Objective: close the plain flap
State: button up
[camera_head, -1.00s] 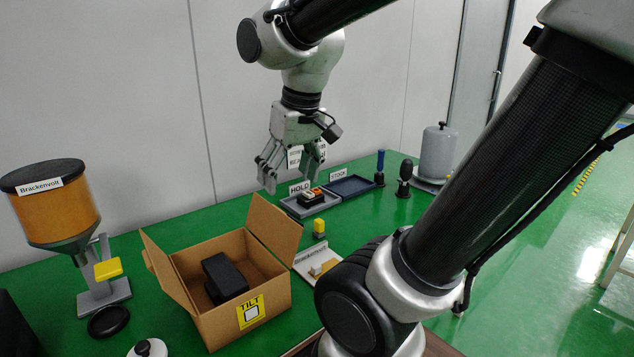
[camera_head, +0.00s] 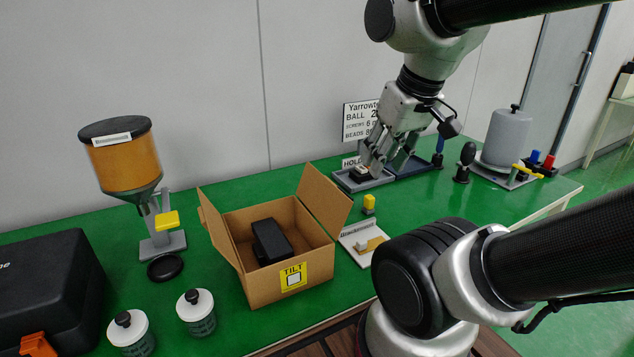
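The open cardboard box (camera_head: 318,268) stands on the green table, with a yellow TILT label (camera_head: 293,276) on its front wall. One flap (camera_head: 217,228) stands up at its left side and another flap (camera_head: 325,199) stands up and leans outward at its right side. Both show bare cardboard without marks. A black block (camera_head: 270,240) lies inside. My gripper (camera_head: 386,166) points down in front of or over the HOLD tray, right of the box and apart from both flaps. Its fingers look apart, with nothing visible between them.
The HOLD tray (camera_head: 345,183) and a dark blue tray (camera_head: 424,171) lie behind right. A hopper (camera_head: 130,165), lidded jars (camera_head: 197,312) and black case (camera_head: 45,285) stand left. My arm covers the front right.

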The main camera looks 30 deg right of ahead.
aim_at(332, 207)
jog(key=l, duration=0.8)
jog(key=k+l, duration=0.1)
jog(key=l, duration=0.65)
jog(key=k+l, duration=0.1)
jog(key=l, duration=0.7)
jog(key=l+u, duration=0.2)
jog(key=l, duration=0.2)
jog(key=k+l+u, duration=0.2)
jog(key=l, duration=0.25)
jog(key=l+u, duration=0.2)
jog(key=l, duration=0.2)
jog(key=k+l+u, duration=0.15)
jog(key=l, duration=0.2)
jog(key=u, duration=0.75)
jog(key=i+j+z, duration=0.35)
jog(key=i+j, duration=0.05)
jog(key=j, duration=0.1)
